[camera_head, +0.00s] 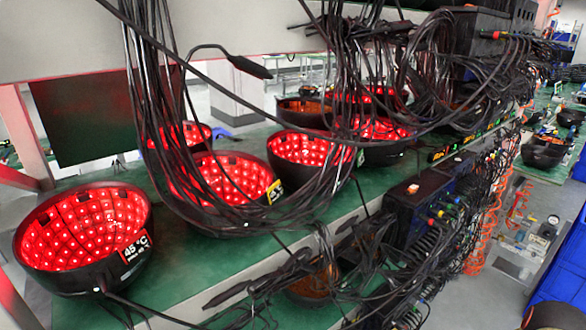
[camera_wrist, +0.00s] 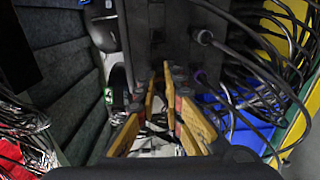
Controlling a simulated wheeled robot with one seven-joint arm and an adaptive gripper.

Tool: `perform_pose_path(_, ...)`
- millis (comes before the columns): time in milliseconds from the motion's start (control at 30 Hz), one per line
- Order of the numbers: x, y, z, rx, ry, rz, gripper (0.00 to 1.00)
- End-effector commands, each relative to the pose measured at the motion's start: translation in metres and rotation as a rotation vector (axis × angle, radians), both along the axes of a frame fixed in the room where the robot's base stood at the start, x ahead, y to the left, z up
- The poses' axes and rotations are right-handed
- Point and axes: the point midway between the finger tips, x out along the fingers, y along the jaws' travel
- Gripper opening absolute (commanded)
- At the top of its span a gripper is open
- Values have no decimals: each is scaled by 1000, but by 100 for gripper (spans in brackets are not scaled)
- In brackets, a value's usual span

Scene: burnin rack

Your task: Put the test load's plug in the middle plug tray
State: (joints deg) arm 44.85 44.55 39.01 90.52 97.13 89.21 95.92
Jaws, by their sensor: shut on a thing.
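My gripper (camera_wrist: 176,84) shows in the wrist view with its orange-yellow fingers reaching up the middle, nearly together at the tips. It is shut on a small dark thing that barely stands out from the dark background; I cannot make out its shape. A blue tray (camera_wrist: 238,128) with black cables over it lies right of the fingers. A yellow tray (camera_wrist: 294,142) full of black cables is at the far right. Which tray is the middle one is not clear. In the head view my gripper is not clearly seen, and I cannot pick out the test load.
Black bowls lit red inside (camera_head: 84,238) stand on a green shelf (camera_head: 190,262). Thick black cables (camera_head: 190,150) hang in front, with a loose black cable end (camera_head: 250,67) above. Blue bins (camera_head: 562,262) stand at the right.

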Motion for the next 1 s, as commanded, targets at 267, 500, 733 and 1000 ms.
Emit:
perform_pose_path(267,-8,-6,1,1,-1,-1,0)
perform_pose_path(500,-15,-12,1,1,-1,-2,0)
perform_pose_path(733,-21,-17,1,0,-1,-1,0)
perform_pose_path(1000,-29,-23,1,0,-1,-2,0)
